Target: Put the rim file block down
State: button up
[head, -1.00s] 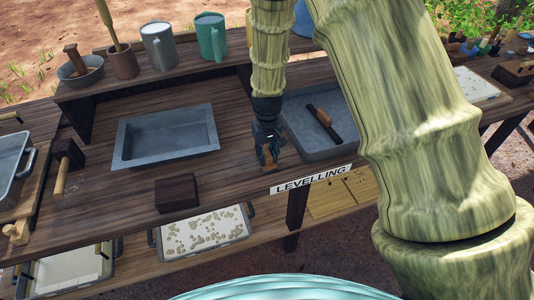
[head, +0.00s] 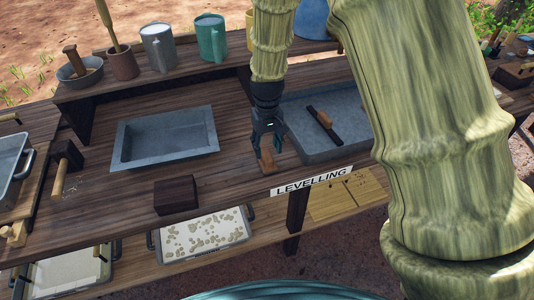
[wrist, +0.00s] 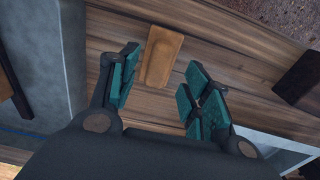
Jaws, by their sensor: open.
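The rim file block, a small orange-brown wooden block (head: 267,161), stands on the bench top just left of the grey tray, near the front edge. In the wrist view the block (wrist: 164,56) rests on the planks between and beyond the fingertips, with clear gaps on both sides. My gripper (head: 268,144) is directly above and behind the block, pointing down. In the wrist view its teal-padded fingers (wrist: 160,88) are spread apart with nothing between the pads.
A grey tray (head: 335,152) with a dark wooden bar lies to the right. An empty grey basin (head: 122,147) is to the left, and a dark block (head: 176,195) stands before it. A LEVELLING label (head: 311,181) marks the front edge. Mugs line the rear shelf.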

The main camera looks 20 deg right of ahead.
aim_at(267, 155)
notch_tip(267, 155, up, 7)
jog(key=b, duration=0.1)
dwell(0.4)
dwell(0.4)
